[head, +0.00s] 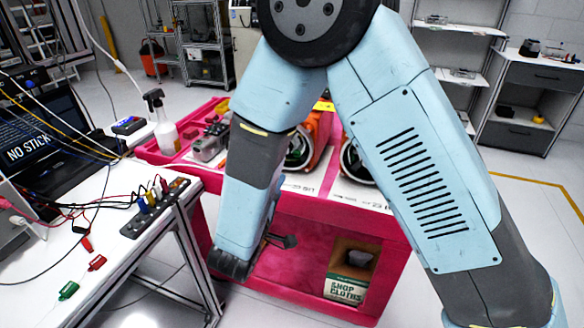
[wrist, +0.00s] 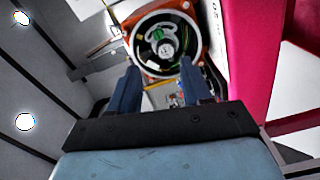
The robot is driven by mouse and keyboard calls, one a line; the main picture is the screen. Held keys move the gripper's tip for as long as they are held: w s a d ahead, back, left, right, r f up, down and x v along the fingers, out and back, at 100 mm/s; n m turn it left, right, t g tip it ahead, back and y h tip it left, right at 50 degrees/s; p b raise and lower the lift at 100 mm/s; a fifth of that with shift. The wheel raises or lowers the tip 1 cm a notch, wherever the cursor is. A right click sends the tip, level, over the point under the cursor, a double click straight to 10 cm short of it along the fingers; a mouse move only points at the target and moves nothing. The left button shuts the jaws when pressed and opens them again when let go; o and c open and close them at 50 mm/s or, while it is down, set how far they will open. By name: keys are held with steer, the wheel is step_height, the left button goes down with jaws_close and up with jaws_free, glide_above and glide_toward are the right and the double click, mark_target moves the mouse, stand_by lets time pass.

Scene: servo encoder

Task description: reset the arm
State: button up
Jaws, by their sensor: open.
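My arm comes down from the top of the head view in light blue and dark grey links, in front of a pink cart (head: 310,265). The wrist end hangs low before the cart's front; my gripper shows there only as a small dark part. In the wrist view my gripper (wrist: 160,68) has its two dark blue fingers apart, with nothing held between them. Beyond the fingertips is an orange round-bored servo housing (wrist: 140,54) with green parts inside. How far the fingers are from it I cannot tell.
A white bench (head: 150,185) at left carries cables, coloured connectors and a laptop (head: 35,135). A spray bottle (head: 162,135) stands on the cart's left end. A shop cloths box (head: 347,288) sits in the cart's front. Shelves stand behind; floor shows clear at right.

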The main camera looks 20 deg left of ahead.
steer(key=w+d+r+m+g+h, duration=0.2)
steer(key=d+r+m+g+h, duration=0.15)
steer(key=d, duration=0.65)
steer(key=w+d+r+m+g+h, duration=0.1)
steer(key=d+r+m+g+h, duration=0.25)
steer(key=d, duration=0.55)
steer(key=w+d+r+m+g+h, duration=0.1)
steer(key=w+d+r+g+h, duration=0.2)
steer(key=d+r, duration=0.5)
steer(key=s+d+r+m+g+y, duration=0.1)
steer(key=s+d+r+m+y, duration=0.2)
steer(key=s+d, duration=0.5)
steer(key=s+d+r+m+g+y, duration=0.1)
steer(key=s+d+r+m+y, duration=0.2)
steer(key=s+d+r+y, duration=0.2)
steer(key=s+d+y, duration=0.2)
steer(key=s+y, duration=0.1)
steer(key=shift+s+d+m+y, duration=0.3)
steer(key=shift+s+d, duration=0.1)
